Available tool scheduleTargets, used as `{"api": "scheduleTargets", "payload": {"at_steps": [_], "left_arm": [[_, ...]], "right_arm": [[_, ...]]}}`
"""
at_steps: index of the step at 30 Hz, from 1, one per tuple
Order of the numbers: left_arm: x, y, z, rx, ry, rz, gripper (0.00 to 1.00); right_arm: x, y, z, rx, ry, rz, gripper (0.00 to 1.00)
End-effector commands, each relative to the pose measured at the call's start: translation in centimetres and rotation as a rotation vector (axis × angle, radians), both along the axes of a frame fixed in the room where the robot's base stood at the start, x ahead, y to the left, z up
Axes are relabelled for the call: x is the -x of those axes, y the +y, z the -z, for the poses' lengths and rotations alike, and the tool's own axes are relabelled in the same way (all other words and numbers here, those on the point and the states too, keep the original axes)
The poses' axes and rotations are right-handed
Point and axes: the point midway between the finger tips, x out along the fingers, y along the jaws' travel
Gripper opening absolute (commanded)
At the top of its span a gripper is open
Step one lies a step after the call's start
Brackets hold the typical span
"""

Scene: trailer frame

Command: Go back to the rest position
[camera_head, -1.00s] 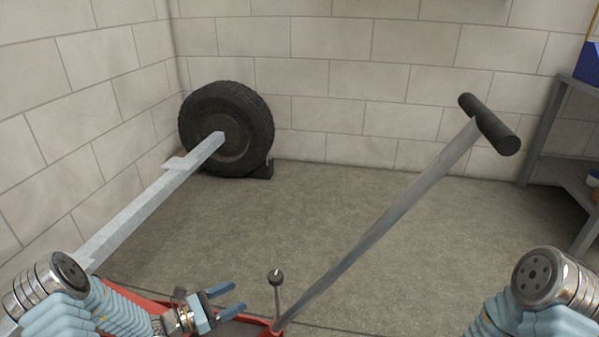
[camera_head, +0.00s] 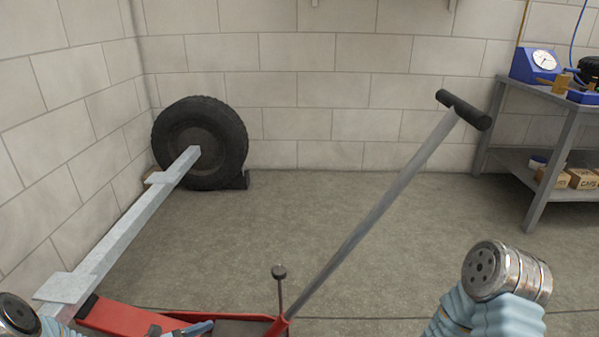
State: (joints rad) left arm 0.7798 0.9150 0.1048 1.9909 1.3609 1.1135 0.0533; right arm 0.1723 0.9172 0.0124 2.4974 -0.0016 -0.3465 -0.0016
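My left gripper (camera_head: 185,329) shows only in part at the bottom edge, over the red jack; its blue fingers are mostly cut off, so its opening is hidden. My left arm's joint shows in the bottom left corner. My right arm comes in at the bottom right, with a round metal joint and light blue sleeve; its gripper is out of view. The red floor jack (camera_head: 135,317) lies at the bottom left. Its long grey handle (camera_head: 375,214) leans up to the right, ending in a black grip (camera_head: 464,110).
The grey trailer frame beam (camera_head: 125,222) runs along the left wall to a black tyre (camera_head: 201,142). A metal shelf (camera_head: 555,123) at the right holds a blue gauge device (camera_head: 540,63) and boxes (camera_head: 581,178). The floor between is clear.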

Motion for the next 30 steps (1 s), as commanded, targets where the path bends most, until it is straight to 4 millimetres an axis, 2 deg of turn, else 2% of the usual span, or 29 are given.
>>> {"api": "scheduleTargets", "payload": {"at_steps": [5,8,11,12,16,18,20,23,26,27,30], "left_arm": [[3.0,-3.7,2.0,-0.114,0.042,0.168,0.72],[5.6,-5.9,3.6,-0.214,0.059,0.300,0.72],[9.0,-7.9,5.6,-0.354,0.057,0.475,0.72],[10.8,-8.7,6.6,-0.428,0.046,0.563,0.72],[16.2,-9.5,9.8,-0.736,-0.087,0.894,0.72],[17.8,-9.2,11.0,-0.909,-0.222,1.052,0.72],[18.2,-9.1,11.6,-1.038,-0.364,1.158,0.72],[17.8,-9.6,11.7,-1.208,-0.630,1.273,0.72],[16.9,-11.4,10.7,-1.326,-0.925,1.321,0.72],[16.7,-11.3,8.5,-1.331,-0.932,1.317,0.72],[16.7,-11.3,5.6,-1.329,-0.922,1.315,0.72]], "right_arm": [[0.0,0.0,0.0,0.000,0.001,0.000,0.72],[0.0,0.0,0.0,0.000,0.001,0.000,0.72],[0.0,0.0,0.0,0.000,0.001,0.000,0.72],[0.0,0.0,0.0,0.000,0.001,0.000,0.72],[0.0,0.0,0.0,0.000,0.001,0.000,0.72],[0.0,0.0,0.0,0.000,0.001,0.000,0.72],[0.0,0.0,0.0,0.000,0.001,0.000,0.72],[0.0,0.0,0.0,0.000,0.001,0.000,0.72],[0.0,0.0,0.0,0.000,0.001,0.000,0.72],[0.1,0.0,-2.2,0.000,0.002,-0.001,0.72],[0.1,0.2,-5.2,-0.001,-0.001,-0.004,0.72]]}}
